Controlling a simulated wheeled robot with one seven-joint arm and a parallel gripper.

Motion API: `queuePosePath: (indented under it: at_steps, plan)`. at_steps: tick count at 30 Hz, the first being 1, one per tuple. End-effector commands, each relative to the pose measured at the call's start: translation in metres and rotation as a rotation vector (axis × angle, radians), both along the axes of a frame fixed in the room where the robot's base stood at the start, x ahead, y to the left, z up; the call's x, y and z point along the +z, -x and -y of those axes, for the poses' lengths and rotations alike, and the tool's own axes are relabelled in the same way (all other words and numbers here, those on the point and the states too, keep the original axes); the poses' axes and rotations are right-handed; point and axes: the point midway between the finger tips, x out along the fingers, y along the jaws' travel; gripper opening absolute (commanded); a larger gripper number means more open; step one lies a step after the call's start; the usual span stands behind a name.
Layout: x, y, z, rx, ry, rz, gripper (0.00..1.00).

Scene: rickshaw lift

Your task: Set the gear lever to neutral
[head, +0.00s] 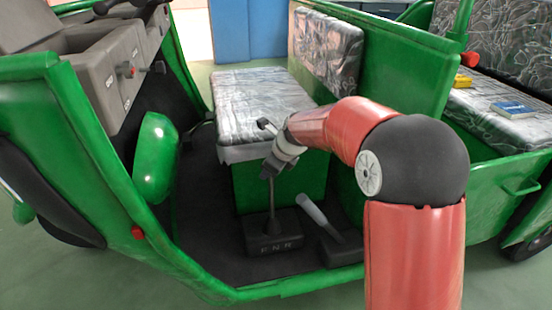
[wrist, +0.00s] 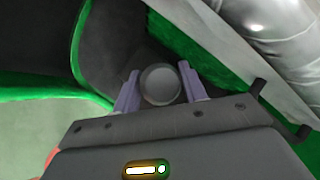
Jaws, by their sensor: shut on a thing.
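The gear lever (head: 271,205) is a thin dark shaft that rises from a black box (head: 273,241) on the vehicle floor. The box's front face carries the letters F, N and R. The shaft looks nearly upright, close to the middle of the box; I cannot tell exactly which letter it lines up with. In the wrist view, the lever's round dark knob (wrist: 160,85) sits between two purple-grey fingers. My gripper (wrist: 159,88) is shut on this knob. In the head view, my gripper (head: 269,169) hides the top of the lever.
A grey hand lever (head: 313,212) on its own black base stands just right of the gear box. The patterned seat (head: 255,100) is behind my gripper. A green rounded panel (head: 156,158) and the grey dashboard (head: 110,75) are to the left. Dark floor lies left of the box.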

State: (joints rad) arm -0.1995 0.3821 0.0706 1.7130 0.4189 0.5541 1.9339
Motion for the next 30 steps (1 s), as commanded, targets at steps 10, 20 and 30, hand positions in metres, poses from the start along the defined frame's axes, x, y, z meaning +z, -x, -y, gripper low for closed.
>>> queuePosePath:
  at_steps: [10,20,30]
  plan:
    - [-0.002,0.000,0.002,0.002,0.005,-0.001,0.53]
    - [0.000,0.000,0.001,0.001,0.002,0.001,0.63]
    - [0.037,0.017,0.017,-0.001,0.001,0.005,0.63]
